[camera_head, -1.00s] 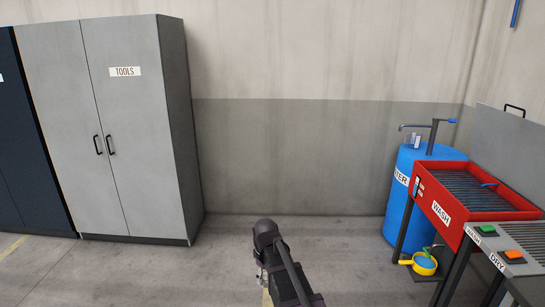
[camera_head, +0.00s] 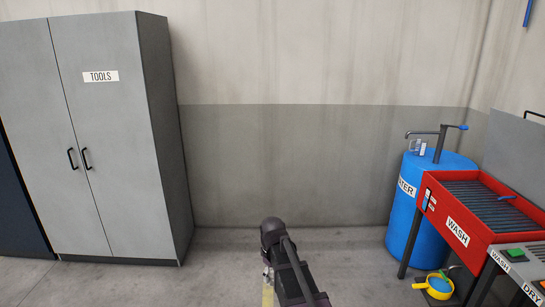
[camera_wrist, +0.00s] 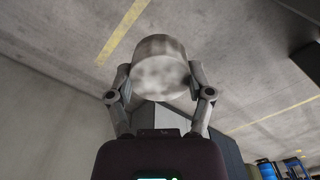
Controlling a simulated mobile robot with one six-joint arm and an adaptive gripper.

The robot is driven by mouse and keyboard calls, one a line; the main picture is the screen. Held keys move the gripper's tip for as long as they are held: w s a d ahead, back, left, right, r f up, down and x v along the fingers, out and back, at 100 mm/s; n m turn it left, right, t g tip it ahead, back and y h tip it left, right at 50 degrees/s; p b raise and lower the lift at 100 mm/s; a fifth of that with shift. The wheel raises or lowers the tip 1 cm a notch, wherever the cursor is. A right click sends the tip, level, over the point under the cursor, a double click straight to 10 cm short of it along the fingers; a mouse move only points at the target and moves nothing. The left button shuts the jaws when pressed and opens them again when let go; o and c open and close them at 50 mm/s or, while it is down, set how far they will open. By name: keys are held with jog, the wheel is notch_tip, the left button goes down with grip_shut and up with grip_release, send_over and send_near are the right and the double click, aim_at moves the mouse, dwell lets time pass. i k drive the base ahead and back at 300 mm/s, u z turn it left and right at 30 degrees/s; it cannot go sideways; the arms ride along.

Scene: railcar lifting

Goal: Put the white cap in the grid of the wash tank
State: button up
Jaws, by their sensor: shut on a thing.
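My gripper (camera_wrist: 160,82) is shut on a round, pale grey-white cap (camera_wrist: 160,66) with darker smudges, held between its two fingers in the wrist view. In the head view my arm shows at the bottom middle, and the cap cannot be made out there. The wash tank (camera_head: 478,216) is a red open box at the right, labelled WASH. A dark slatted grid (camera_head: 480,196) lies inside it, with a blue thing resting on it. My gripper is well apart from the tank, to its left.
A blue water barrel (camera_head: 416,228) with a tap stands left of the tank. A yellow pan (camera_head: 437,286) sits low beneath the tank. A grey TOOLS cabinet (camera_head: 110,160) stands at the left. The floor (camera_head: 340,245) between cabinet and barrel is clear.

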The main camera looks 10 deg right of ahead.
aim_at(479, 212)
jog(key=z, duration=0.4)
jog(key=i, duration=1.2)
jog(key=z, duration=1.05)
jog(key=i, duration=0.5)
jog(key=z, duration=0.65)
jog(key=i, duration=1)
jog(key=z, duration=0.15)
